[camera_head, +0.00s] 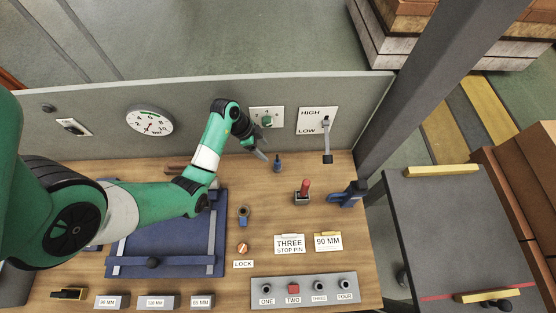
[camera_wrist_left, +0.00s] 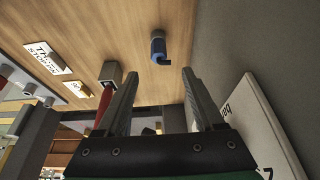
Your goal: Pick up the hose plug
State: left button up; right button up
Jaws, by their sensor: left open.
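A small blue upright piece with a dark top, seemingly the hose plug (camera_head: 277,164), stands on the wooden bench near the back panel. In the left wrist view the blue plug (camera_wrist_left: 158,48) appears beyond the fingertips, between their lines, with nothing touching it. My left gripper (camera_head: 262,152) is just left of the plug in the head view, close to the panel. Its two fingers (camera_wrist_left: 160,76) are spread and empty. A blue and brass ring-like fitting (camera_head: 243,214) is nearer the front of the bench. My right gripper is in neither view.
The back panel (camera_head: 200,95) carries a gauge (camera_head: 149,122), a green knob (camera_head: 267,119) and a HIGH/LOW lever (camera_head: 326,145). A red-handled lever box (camera_head: 303,192) and blue clamp (camera_head: 348,195) stand to the right. A blue fixture (camera_head: 170,236) lies at left.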

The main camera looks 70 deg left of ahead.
aim_at(277, 161)
pick_arm(q)
jog(key=b+x, duration=0.2)
jog(key=x, duration=0.4)
jog(key=shift+w+f, duration=0.15)
jog(key=shift+w, duration=0.05)
jog(key=b+x, duration=0.1)
jog(key=x, duration=0.2)
jog(key=b+x, duration=0.1)
jog(key=x, duration=0.1)
jog(key=shift+w+d+b, duration=0.15)
jog(key=shift+d+b, duration=0.2)
grip_shut()
